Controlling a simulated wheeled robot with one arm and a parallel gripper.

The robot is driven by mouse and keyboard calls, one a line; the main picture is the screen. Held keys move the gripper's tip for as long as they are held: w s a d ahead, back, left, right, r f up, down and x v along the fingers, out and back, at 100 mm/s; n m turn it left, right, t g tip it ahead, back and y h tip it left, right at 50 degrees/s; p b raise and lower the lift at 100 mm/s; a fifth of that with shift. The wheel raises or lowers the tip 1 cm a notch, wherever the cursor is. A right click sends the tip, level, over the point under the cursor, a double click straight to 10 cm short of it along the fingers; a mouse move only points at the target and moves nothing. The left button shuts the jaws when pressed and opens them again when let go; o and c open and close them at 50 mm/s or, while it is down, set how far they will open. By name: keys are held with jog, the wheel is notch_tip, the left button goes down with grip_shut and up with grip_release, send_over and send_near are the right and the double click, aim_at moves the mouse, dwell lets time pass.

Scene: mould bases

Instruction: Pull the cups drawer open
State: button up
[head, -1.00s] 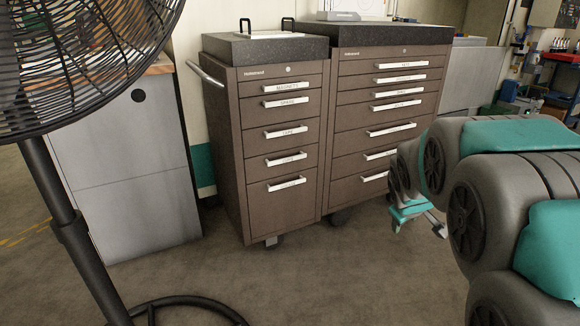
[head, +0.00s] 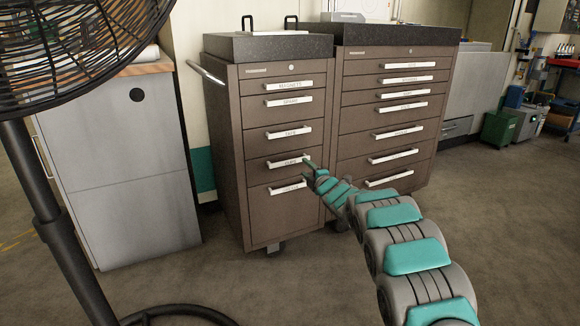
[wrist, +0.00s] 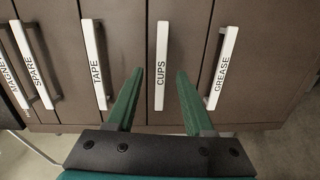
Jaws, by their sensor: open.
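The cups drawer (head: 258,172) is the fourth one down in the left brown cabinet, and its front looks flush with the others. Its white handle, labelled CUPS, shows in the wrist view (wrist: 161,75), where the cabinet appears turned on its side. My gripper (wrist: 160,73) is open, with one green finger on each side of the CUPS handle and a gap to it on both sides. Whether the fingertips reach as deep as the handle I cannot tell. In the head view my gripper (head: 305,167) is at the right end of this handle.
The TAPE handle (wrist: 95,65) and the GREASE handle (wrist: 222,67) flank the cups handle in the wrist view. A second brown cabinet (head: 390,150) stands to the right. A black fan (head: 50,200) and a grey cabinet (head: 130,170) stand left.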

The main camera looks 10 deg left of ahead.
aim_at(291, 163)
jog(key=shift+n+y, duration=0.6)
jog(key=shift+y, duration=0.1)
jog(key=shift+w+a+f, duration=0.1)
jog(key=shift+w+a, duration=0.4)
jog(key=shift+a, duration=0.25)
jog(key=shift+w+a+f, duration=0.15)
jog(key=shift+w+a, duration=0.3)
jog(key=shift+a, duration=0.3)
jog(key=shift+w+a+f, duration=0.1)
jog(key=shift+w+a, duration=0.4)
jog(key=shift+a, duration=0.25)
jog(key=shift+w+a+f+p, duration=0.1)
jog(key=shift+w+a+p, duration=0.05)
jog(key=shift+w+p, duration=0.15)
jog(key=shift+w+a, duration=0.45)
jog(key=shift+w, duration=0.05)
jog(key=shift+w+a+p, duration=0.35)
jog(key=shift+w+p, duration=0.1)
jog(key=shift+w+a, duration=0.15)
jog(key=shift+w, duration=0.35)
jog(key=shift+c, duration=0.4)
